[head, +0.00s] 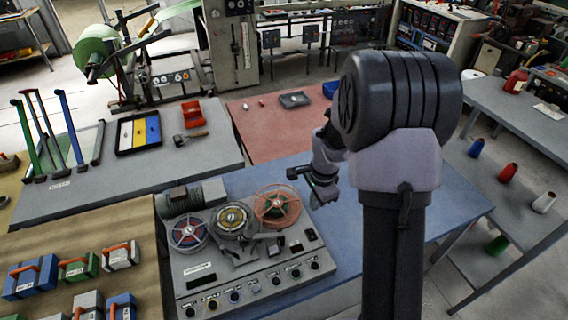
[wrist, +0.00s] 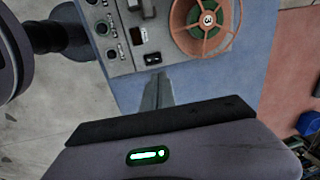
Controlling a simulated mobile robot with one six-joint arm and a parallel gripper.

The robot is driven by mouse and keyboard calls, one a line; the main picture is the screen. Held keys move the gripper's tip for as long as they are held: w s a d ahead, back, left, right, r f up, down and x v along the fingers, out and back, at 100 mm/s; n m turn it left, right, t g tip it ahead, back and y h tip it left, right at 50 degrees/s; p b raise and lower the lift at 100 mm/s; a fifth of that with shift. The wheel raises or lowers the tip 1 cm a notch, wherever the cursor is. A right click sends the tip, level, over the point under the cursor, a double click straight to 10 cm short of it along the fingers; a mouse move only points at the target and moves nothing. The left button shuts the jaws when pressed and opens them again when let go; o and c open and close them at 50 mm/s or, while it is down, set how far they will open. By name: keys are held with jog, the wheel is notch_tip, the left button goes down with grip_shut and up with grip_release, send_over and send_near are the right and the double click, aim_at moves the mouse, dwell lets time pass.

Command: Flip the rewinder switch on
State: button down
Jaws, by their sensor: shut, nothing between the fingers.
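The rewinder is taken to be the grey reel machine (head: 215,268) on the blue table; its small nameplate is too blurred to read. It carries reels on top and a row of knobs along its front. A small black rocker switch (head: 312,234) sits at its right end; in the wrist view it appears as a black switch (wrist: 152,58) just beyond my fingertips. Its on or off position cannot be told. My gripper (head: 320,203) is above the table, right of the machine. In the wrist view its fingers (wrist: 157,76) are together and empty, apparently apart from the switch.
An orange reel (head: 277,206) stands close to the switch area. The blue table (head: 345,232) is bare right of the machine. A grey table with a tray of coloured pieces (head: 138,132) is behind left. Coloured cones (head: 507,173) stand on the right table.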

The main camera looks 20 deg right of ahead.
aim_at(310, 230)
jog(key=f, duration=0.4)
jog(key=f+b, duration=0.1)
jog(key=f, duration=0.4)
jog(key=w+f+b, duration=0.1)
jog(key=f, duration=0.4)
jog(key=shift+w+d+f, duration=0.1)
jog(key=shift+d+f, duration=0.05)
jog(key=shift+f+b, duration=0.3)
jog(key=shift+b, duration=0.2)
